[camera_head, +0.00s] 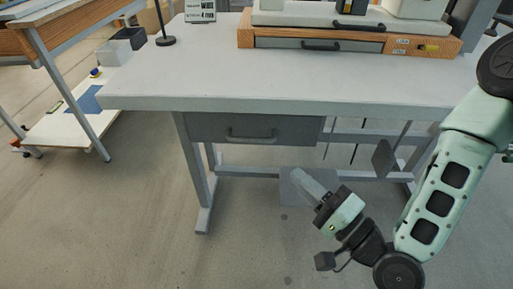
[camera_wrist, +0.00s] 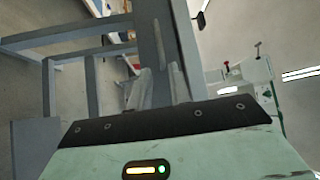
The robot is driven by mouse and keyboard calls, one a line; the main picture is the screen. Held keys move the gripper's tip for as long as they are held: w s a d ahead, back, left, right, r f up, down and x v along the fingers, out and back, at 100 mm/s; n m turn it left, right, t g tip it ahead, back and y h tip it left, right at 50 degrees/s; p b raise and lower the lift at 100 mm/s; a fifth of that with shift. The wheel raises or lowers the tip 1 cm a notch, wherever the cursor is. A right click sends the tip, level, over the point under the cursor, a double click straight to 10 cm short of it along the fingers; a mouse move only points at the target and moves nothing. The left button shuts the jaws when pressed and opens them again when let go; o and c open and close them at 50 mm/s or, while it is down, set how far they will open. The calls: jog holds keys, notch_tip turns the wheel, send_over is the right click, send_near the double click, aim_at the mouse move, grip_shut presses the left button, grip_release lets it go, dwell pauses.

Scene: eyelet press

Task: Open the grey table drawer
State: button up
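The grey table drawer (camera_head: 290,130) hangs under the grey table's top, left of centre in the head view. It looks shut, with its front close under the table edge. Its dark bar handle (camera_head: 250,138) is on the front face. My gripper (camera_head: 297,174) is in front of and below the drawer, to the right of the handle and apart from it. In the wrist view, the two pale fingers (camera_wrist: 161,70) stand apart with nothing between them, so my gripper is open and empty. The drawer handle cannot be made out in the wrist view.
The grey table (camera_head: 300,96) carries a wooden-framed unit (camera_head: 246,40) with its own grey drawer and handle. Table legs (camera_head: 199,180) and a crossbar stand below. Another bench (camera_head: 45,50) and a low white board (camera_head: 60,125) are at left. Floor in front is clear.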

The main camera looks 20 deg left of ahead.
aim_at(254, 138)
jog(key=b+x, duration=0.7)
jog(key=x, duration=0.7)
jog(key=shift+a+f+b, duration=0.1)
jog(key=shift+b, duration=0.2)
grip_shut()
